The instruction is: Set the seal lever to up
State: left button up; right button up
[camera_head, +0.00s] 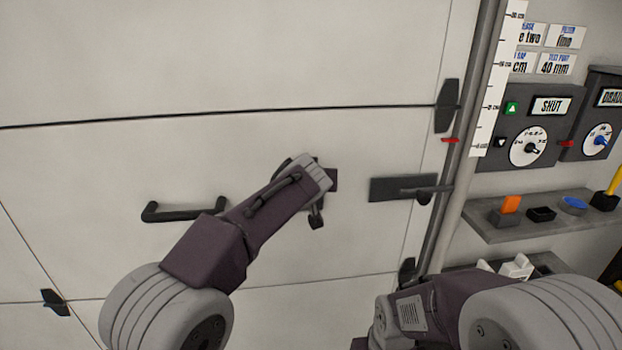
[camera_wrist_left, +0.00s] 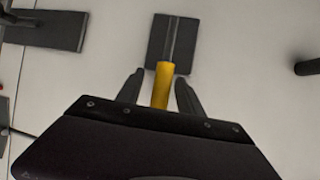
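The seal lever shows in the left wrist view as a dark plate (camera_wrist_left: 172,30) with a grey shaft and a yellow grip (camera_wrist_left: 162,85). In the head view only part of its plate (camera_head: 331,179) shows; my left gripper (camera_head: 312,182) hides the rest. My left gripper (camera_wrist_left: 157,92) is open, with one finger on each side of the yellow grip and a visible gap to both. Whether the lever points up or down is not clear. My right arm (camera_head: 395,310) is low at the right; its fingers cannot be made out.
A bar handle (camera_head: 183,214) lies left of my left gripper, and a dark latch plate (camera_head: 385,188) lies to its right. A vertical pole (camera_head: 472,120) with a ruler, dial boxes (camera_head: 528,130) and a grey shelf (camera_head: 500,228) stand at the right. The panel above is clear.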

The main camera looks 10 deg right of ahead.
pick_arm(q)
jog(key=shift+s, duration=0.1)
jog(key=b+v, duration=0.1)
jog(key=v, duration=0.8)
jog(key=shift+a, duration=0.1)
